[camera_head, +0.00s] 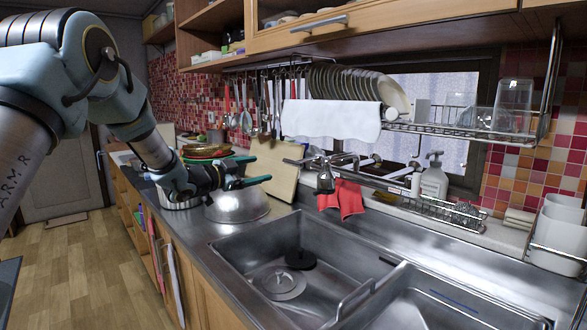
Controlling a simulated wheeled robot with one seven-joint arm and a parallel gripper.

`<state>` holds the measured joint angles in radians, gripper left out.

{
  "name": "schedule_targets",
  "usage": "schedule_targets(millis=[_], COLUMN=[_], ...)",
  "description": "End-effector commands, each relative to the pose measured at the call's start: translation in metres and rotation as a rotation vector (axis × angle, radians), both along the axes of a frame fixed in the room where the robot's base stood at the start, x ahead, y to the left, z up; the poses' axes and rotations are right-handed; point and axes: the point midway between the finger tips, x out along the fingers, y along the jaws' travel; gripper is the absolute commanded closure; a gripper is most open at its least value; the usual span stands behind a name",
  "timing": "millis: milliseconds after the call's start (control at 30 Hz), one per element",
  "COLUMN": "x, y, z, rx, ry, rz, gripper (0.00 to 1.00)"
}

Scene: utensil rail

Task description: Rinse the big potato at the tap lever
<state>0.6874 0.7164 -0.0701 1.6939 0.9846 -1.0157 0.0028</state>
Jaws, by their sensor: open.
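I cannot make out a potato in the head view. The tap (325,178) stands behind the sink, with metal arms reaching to both sides; I cannot tell which part is its lever. The steel sink (330,245) has a drain cover (279,283) and a dark round item (300,259) in it. My gripper (256,170) is open, with its teal fingers spread and nothing seen between them. It is left of the tap, over or in front of a shiny metal bowl (238,207) on the counter, which it partly hides.
Stacked dishes (207,150) and a cutting board (274,168) stand behind my gripper. A red cloth (343,200) hangs beside the tap. Utensils (268,105), a white towel (330,119) and a dish rack (460,128) hang above. A soap bottle (434,180) stands right of the tap.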

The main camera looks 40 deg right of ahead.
Motion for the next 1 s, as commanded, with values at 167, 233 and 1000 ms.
schedule_targets(millis=[167, 233, 1000], x=[-0.026, -0.027, -0.03], y=[-0.025, -0.033, -0.126], z=[0.002, 0.004, 0.002], rx=[-0.046, -0.048, -0.045], ry=[-0.026, -0.027, -0.025], rz=[-0.102, -0.105, -0.097], gripper=[0.15, 0.15, 0.15])
